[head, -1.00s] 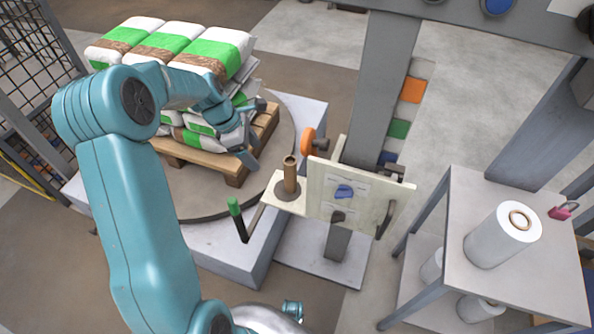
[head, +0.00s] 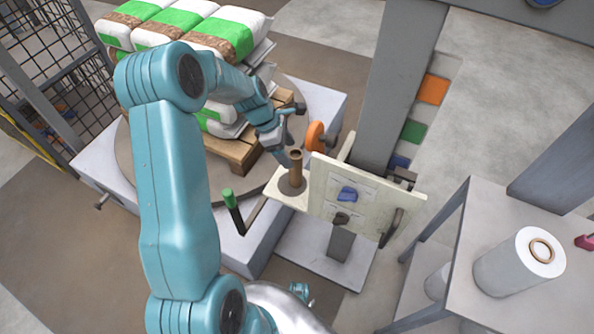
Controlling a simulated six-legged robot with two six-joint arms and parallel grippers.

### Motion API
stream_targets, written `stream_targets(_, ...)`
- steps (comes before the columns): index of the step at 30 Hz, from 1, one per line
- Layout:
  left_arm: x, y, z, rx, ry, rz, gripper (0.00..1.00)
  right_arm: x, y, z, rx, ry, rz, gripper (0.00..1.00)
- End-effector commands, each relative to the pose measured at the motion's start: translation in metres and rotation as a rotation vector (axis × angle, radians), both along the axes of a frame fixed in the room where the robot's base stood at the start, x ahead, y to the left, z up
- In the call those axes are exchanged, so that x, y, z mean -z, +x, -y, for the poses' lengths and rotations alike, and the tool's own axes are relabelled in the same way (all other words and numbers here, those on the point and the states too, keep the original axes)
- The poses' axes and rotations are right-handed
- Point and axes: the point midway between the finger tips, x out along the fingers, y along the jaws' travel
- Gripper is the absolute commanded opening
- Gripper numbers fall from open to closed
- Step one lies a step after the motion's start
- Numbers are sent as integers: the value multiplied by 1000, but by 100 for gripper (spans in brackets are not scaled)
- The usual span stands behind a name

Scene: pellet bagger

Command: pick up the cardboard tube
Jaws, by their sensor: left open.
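The brown cardboard tube (head: 296,168) stands upright on a round dark base on a small cream shelf (head: 275,192), in the middle of the head view. My left arm comes in from the left and reaches over toward it. My left gripper (head: 288,136) is open, just above and left of the tube's top, and looks apart from it. The right gripper is not clearly seen.
An orange knob (head: 314,136) and a cream panel (head: 350,199) stand right of the tube. A green-topped crank handle (head: 231,205) is at its left. Stacked bags (head: 225,35) on a pallet (head: 232,150) stand behind. A table with a film roll (head: 519,262) is at right.

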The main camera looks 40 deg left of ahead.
Motion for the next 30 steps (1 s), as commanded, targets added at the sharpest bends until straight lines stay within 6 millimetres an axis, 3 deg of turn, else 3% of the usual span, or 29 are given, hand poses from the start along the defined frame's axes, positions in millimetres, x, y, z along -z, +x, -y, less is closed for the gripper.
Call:
stream_targets(2, 12, 3, 4, 1, 0, 0, 74, 5, 0, 0, 0, 0, 0, 47)
stream_targets(8, 22, 8, 8, 0, 0, 0, 74, 9, 0, 0, 0, 0, 0, 47)
stream_targets(17, 63, 21, 19, 2, 0, 1, 74, 29, 0, 0, 0, 0, 0, 47)
stream_targets(24, 65, 23, 20, 0, 0, 1, 74, 28, 0, 0, 0, 0, 0, 47)
stream_targets(30, 65, 22, 20, 0, 0, 1, 18, 28, 0, 0, 0, 0, 0, 47)
